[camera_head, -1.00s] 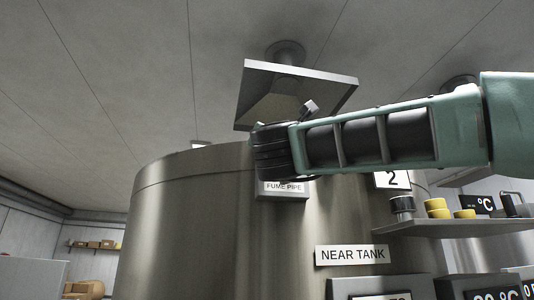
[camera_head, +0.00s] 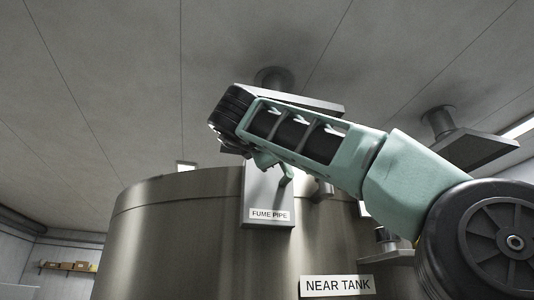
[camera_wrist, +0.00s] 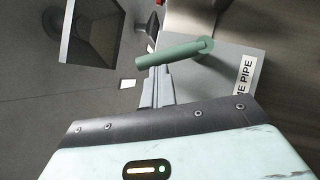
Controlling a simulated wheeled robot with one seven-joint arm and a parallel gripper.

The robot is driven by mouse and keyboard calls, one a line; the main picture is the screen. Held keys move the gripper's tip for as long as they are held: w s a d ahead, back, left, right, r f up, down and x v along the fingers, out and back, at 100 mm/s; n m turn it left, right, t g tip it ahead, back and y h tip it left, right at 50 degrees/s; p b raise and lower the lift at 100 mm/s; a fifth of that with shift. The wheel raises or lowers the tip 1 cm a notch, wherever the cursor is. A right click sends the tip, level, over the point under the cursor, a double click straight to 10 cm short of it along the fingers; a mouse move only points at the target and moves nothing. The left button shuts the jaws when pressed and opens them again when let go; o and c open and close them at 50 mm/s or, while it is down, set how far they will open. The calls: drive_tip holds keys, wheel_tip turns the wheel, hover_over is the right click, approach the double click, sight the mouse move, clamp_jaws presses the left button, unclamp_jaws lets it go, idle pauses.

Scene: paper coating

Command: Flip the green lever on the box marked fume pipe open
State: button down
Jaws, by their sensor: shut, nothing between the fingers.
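The grey box (camera_head: 265,192) marked fume pipe is on the upper side of the metal tank in the head view. In the wrist view the box (camera_wrist: 218,75) is right of centre, its label turned sideways. The green lever (camera_wrist: 175,52) reaches left from a round pivot on the box, its free end over my fingertips. My gripper (camera_wrist: 155,72) is shut and empty, with its tips at the lever's free end; I cannot tell whether they touch. In the head view my arm hides the fingers and much of the lever.
The tank (camera_head: 165,235) carries a near tank sign (camera_head: 337,286). A hood (camera_head: 320,103) hangs from the ceiling behind my wrist, and shows in the wrist view (camera_wrist: 93,30). Another hood (camera_head: 460,147) hangs at the right. Open room lies left of the tank.

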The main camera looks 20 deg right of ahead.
drive_tip(key=d+r+m+g+p, duration=0.2)
drive_tip(key=m, duration=0.1)
drive_tip(key=shift+d+m+y+p, duration=0.1)
drive_tip(key=shift+m+y+p, duration=0.2)
idle(0.5)
idle(0.3)
